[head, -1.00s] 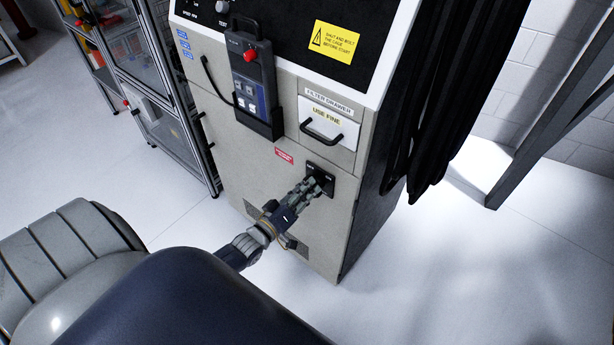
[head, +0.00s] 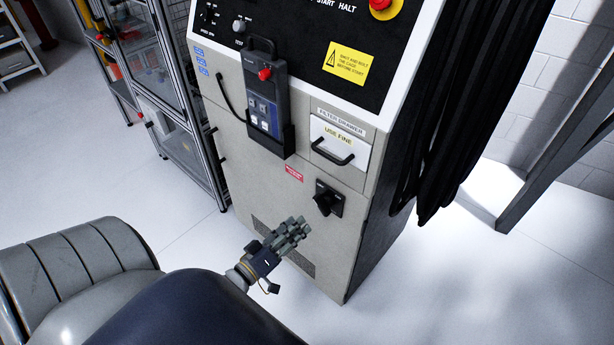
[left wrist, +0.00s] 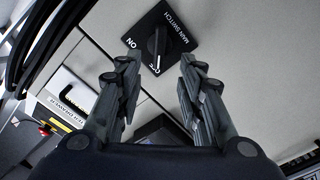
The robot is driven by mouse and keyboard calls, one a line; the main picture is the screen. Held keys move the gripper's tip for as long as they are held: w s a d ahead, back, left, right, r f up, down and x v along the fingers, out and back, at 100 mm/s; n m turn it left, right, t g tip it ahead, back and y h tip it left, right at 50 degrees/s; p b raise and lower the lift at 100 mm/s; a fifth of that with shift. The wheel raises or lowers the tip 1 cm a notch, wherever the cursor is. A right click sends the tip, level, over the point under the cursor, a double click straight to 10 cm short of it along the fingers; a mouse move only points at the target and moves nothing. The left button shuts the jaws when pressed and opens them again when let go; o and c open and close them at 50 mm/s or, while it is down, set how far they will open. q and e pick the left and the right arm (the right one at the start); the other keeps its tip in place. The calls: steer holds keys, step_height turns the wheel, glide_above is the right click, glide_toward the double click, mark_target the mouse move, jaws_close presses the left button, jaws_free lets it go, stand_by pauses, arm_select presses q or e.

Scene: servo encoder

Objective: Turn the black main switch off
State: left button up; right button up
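The black main switch (head: 328,198) is a knob on a square black plate low on the front of the grey cabinet. In the left wrist view the knob (left wrist: 157,42) sits on its plate marked MAIN SWITCH and ON. A white line on the knob points down in that picture, its end next to a partly covered label that looks like OFF. My left gripper (head: 303,228) is below and left of the switch, apart from it. In the wrist view its fingers (left wrist: 157,80) are spread with nothing between them. My right gripper is not in view.
Above the switch are a filter drawer (head: 340,147) with a black handle and a hanging pendant (head: 264,105) with a red button. Black hoses or cables (head: 455,110) hang at the cabinet's right side. A framed glass enclosure (head: 165,80) stands left. The floor in front is clear.

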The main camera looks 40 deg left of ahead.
arm_select(q)
steer(key=shift+s+a, duration=0.15)
steer(key=shift+s, duration=1.3)
